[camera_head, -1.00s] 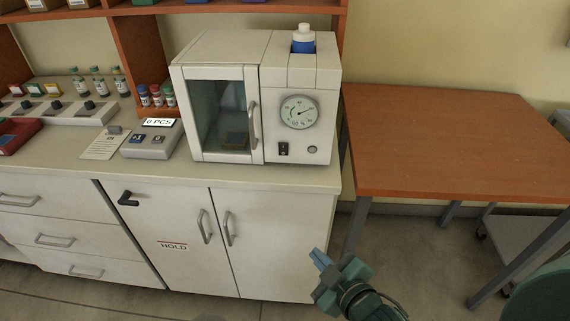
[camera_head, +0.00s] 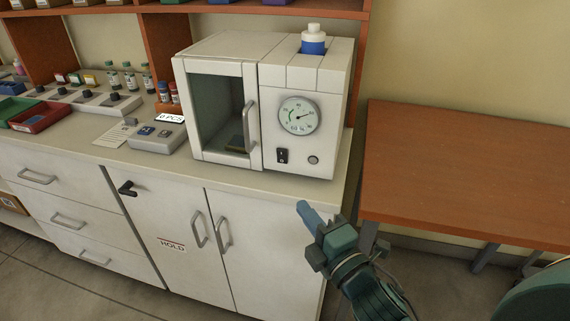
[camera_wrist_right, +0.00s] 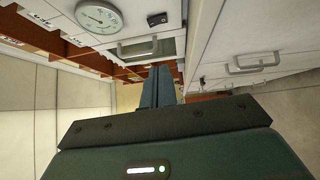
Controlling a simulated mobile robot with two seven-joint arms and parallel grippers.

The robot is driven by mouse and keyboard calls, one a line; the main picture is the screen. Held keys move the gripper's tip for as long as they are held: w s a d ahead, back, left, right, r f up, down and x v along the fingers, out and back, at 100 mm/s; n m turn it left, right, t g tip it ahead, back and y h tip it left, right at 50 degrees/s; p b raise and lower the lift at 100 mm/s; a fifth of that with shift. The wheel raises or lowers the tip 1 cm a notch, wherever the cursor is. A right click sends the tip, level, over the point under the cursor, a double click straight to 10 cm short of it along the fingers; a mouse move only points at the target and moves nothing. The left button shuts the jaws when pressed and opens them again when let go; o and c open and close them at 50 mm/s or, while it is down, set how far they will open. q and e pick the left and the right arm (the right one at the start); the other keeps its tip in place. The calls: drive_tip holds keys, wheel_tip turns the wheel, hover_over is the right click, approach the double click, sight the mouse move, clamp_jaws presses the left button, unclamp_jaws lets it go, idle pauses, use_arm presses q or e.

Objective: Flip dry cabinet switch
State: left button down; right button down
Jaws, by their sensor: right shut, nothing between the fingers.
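The dry cabinet (camera_head: 300,150) is a white box on the counter with a glass door at left and a round gauge (camera_head: 299,115) on its right panel. Its black rocker switch (camera_head: 282,156) sits below the gauge, left of a round knob (camera_head: 313,160). The switch also shows in the right wrist view (camera_wrist_right: 157,19), near the top. My right gripper (camera_head: 304,207) is shut and empty, in front of the counter edge, below and to the right of the switch and apart from it. Its fingers also show in the right wrist view (camera_wrist_right: 158,85). My left gripper is out of view.
A blue bottle (camera_head: 313,42) with a white cap stands on the cabinet. A counting device (camera_head: 157,137) and red tray (camera_head: 42,116) are to the left on the counter (camera_head: 240,180). An orange-brown table (camera_head: 470,170) stands at right. Lower cupboard handles (camera_head: 223,235) protrude.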

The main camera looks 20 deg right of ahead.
drive_tip(key=shift+w+r+n, duration=0.15)
drive_tip(key=shift+r+n, duration=0.1)
drive_tip(key=shift+n, duration=0.15)
drive_tip(key=shift+w, duration=0.1)
drive_tip(key=p, duration=0.1)
approach(282, 156)
drive_tip(key=w+a+r, duration=0.1)
drive_tip(key=w+a, duration=0.2)
drive_tip(key=a, duration=0.1)
drive_tip(key=shift+w+d+r, duration=0.1)
drive_tip(key=shift+w+d, duration=0.2)
drive_tip(key=shift+w, duration=0.25)
drive_tip(key=shift+w+d+r, duration=0.1)
drive_tip(key=shift+w+d, duration=0.2)
drive_tip(key=shift+w, duration=0.3)
drive_tip(key=shift+w+d, duration=0.35)
drive_tip(key=shift+w, duration=0.1)
